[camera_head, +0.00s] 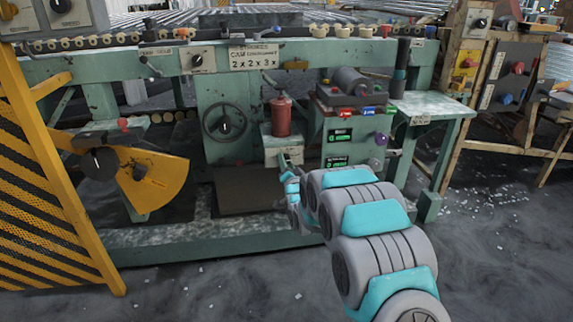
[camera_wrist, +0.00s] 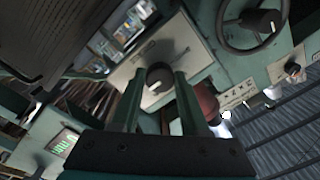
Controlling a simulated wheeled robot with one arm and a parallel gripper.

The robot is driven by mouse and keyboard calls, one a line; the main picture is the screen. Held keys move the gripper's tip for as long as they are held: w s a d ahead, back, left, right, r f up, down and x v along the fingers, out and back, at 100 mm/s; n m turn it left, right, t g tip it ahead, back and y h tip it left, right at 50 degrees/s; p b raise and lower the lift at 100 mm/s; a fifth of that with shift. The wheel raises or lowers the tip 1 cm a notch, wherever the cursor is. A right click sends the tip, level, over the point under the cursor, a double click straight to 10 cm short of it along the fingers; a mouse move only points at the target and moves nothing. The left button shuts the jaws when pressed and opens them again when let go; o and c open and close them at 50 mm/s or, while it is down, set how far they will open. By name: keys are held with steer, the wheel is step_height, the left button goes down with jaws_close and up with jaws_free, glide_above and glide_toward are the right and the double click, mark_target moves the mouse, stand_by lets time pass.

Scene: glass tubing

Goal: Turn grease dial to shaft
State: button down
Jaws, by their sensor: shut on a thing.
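The grease dial (camera_wrist: 158,75) is a round black knob with a white pointer mark, on a pale plate (camera_wrist: 190,56) in the wrist view. My gripper (camera_wrist: 159,82) has one finger on each side of this knob and is shut on it. The pointer slants toward the lower left of the wrist view. The lettering around the dial is too small to read. In the head view my gripper (camera_head: 284,165) reaches the pale panel (camera_head: 286,154) below a red cylinder (camera_head: 281,117). The dial is hidden there behind my gripper.
A handwheel (camera_head: 224,122) sits to the left on the green machine; it also shows in the wrist view (camera_wrist: 252,22). Green-lit displays (camera_head: 340,136) and a purple knob (camera_head: 378,140) are to the right. A yellow striped guard (camera_head: 45,190) stands at far left.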

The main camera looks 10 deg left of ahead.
stand_by(0.3)
steer(key=shift+c, duration=2.1)
jaws_free()
steer(key=shift+s, duration=0.1)
steer(key=v, duration=0.7)
steer(key=shift+s, duration=0.25)
steer(key=shift+d, duration=0.1)
